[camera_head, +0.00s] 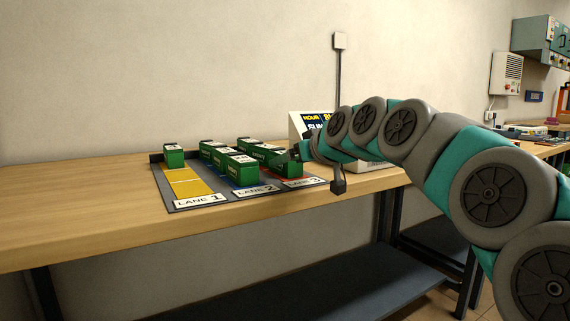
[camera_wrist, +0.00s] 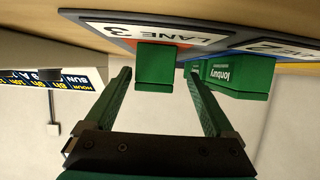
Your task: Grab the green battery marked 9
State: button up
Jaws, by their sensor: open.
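Several green batteries with white tops stand on a dark lane tray (camera_head: 183,207). One battery (camera_head: 173,155) is at the back of lane 1, several (camera_head: 238,170) are in lane 2, and several (camera_head: 262,152) in lane 3. The numbers on them are too small to read, so I cannot tell which is marked 9. My gripper (camera_head: 296,152) is open beside the front of lane 3. In the wrist view the picture is upside down; a green lane 3 battery (camera_wrist: 163,67) shows between the spread fingers, apart from both. A lane 2 battery (camera_wrist: 236,77) shows at right.
The tray lies on a wooden workbench (camera_head: 80,215) with free room at left. A box-like stand with a printed panel (camera_head: 314,122) is behind my arm. Lane labels LANE 1 (camera_head: 200,200) and LANE 3 (camera_head: 303,183) mark the front edge.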

jog(key=x, duration=0.5)
jog(key=shift+w+d, duration=0.2)
jog(key=shift+d, duration=0.05)
grip_shut()
dwell(0.4)
dwell(0.4)
